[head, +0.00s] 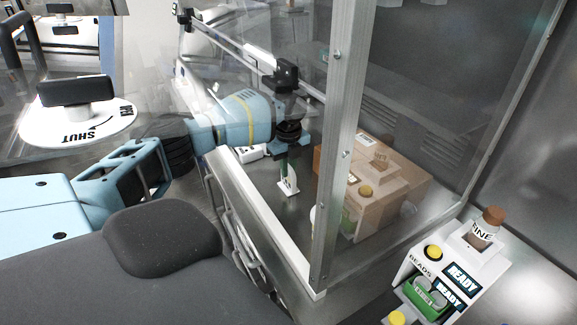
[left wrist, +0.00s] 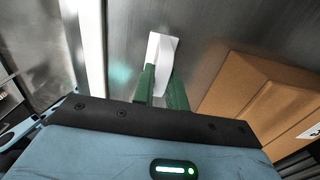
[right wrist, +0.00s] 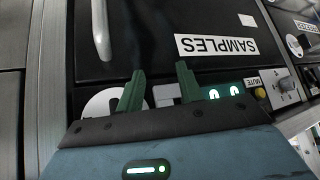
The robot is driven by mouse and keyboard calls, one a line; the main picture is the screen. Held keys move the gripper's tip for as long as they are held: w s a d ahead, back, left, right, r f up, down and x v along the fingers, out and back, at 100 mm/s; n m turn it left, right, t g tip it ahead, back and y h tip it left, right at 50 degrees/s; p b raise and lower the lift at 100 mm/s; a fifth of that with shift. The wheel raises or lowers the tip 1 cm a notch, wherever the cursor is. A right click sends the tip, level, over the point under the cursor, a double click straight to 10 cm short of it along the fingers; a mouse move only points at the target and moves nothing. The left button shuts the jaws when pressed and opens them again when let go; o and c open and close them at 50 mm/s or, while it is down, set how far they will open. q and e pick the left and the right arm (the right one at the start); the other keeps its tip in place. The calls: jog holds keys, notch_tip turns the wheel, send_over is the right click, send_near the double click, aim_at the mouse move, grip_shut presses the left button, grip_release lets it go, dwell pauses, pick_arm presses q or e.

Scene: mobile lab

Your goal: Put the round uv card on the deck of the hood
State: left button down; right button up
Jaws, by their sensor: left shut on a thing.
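My left gripper (head: 286,172) reaches through the hood's opening and points down, low over the grey metal deck (head: 262,186). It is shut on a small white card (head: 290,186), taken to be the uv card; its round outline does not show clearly. In the left wrist view the white card (left wrist: 163,48) stands out beyond the green fingertips (left wrist: 158,88), over the bare deck (left wrist: 205,45). Whether the card touches the deck cannot be told. My right gripper (right wrist: 160,85) is open and empty before a dark panel labelled SAMPLES (right wrist: 216,46).
A brown box (head: 375,175) stands on the deck right of the left gripper; it also shows in the left wrist view (left wrist: 260,100). The hood's metal post (head: 345,140) and white front sill (head: 262,230) are close by.

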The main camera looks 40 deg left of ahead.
pick_arm(q)
jog(key=shift+f, duration=0.1)
jog(key=c, duration=1.4)
grip_release()
jog(key=shift+r, duration=3.9)
